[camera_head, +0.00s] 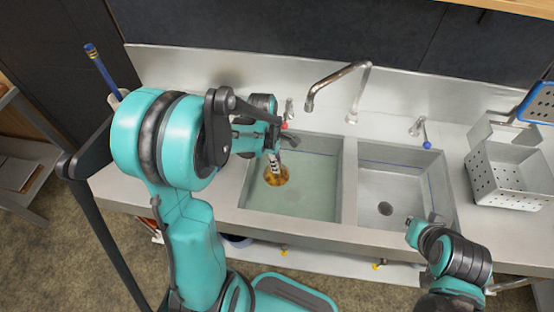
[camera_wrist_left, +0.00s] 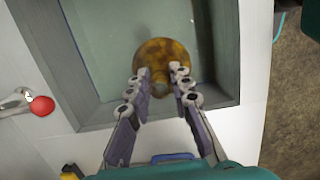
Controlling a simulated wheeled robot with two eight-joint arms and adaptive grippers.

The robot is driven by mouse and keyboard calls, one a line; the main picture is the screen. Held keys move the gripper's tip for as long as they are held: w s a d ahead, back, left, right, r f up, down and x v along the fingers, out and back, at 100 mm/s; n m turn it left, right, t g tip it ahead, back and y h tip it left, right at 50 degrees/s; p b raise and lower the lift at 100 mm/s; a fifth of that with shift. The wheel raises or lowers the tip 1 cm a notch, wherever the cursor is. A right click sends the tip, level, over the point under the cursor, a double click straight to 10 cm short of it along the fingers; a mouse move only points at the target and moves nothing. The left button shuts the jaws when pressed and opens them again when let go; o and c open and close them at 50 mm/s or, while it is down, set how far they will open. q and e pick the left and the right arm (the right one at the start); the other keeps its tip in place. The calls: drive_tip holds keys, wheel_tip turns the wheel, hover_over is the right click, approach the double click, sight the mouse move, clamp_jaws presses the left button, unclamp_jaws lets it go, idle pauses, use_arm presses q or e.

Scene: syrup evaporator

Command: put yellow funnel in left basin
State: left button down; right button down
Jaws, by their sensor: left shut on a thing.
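The yellow funnel (camera_head: 277,178) is a mottled amber-yellow piece over the left side of the left basin (camera_head: 318,205). In the left wrist view the funnel (camera_wrist_left: 163,52) shows its round wide part beyond the fingers and its narrow stem between them. My left gripper (camera_head: 278,163) is shut on the funnel's stem, fingers pointing down over the basin. In the wrist view its two fingers (camera_wrist_left: 165,88) flank the stem. I cannot tell how far the funnel is above the basin's floor. My right gripper (camera_head: 425,228) is at the lower right, by the right basin's front edge; its jaws are unclear.
The right basin (camera_head: 385,208) is empty, with a drain. A curved faucet (camera_head: 340,80) stands behind the basins. A red-knobbed tap handle (camera_wrist_left: 38,105) is near the left gripper; a blue-knobbed one (camera_head: 426,145) is behind the right basin. A perforated metal basket (camera_head: 508,170) stands at right.

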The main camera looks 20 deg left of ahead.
use_arm(q)
wheel_tip(320, 180, down, 22)
drive_tip(key=b, duration=1.6)
drive_tip(key=shift+r, duration=0.1)
drive_tip(key=shift+f+b, duration=0.75)
drive_tip(key=shift+b, duration=0.05)
drive_tip(key=shift+f+b, duration=0.25)
drive_tip(key=shift+b, duration=0.05)
drive_tip(key=c, duration=0.8)
unclamp_jaws()
drive_tip(key=shift+r, duration=0.1)
wheel_tip(320, 180, up, 34)
drive_tip(key=p, duration=2.5)
drive_tip(key=shift+f, duration=0.25)
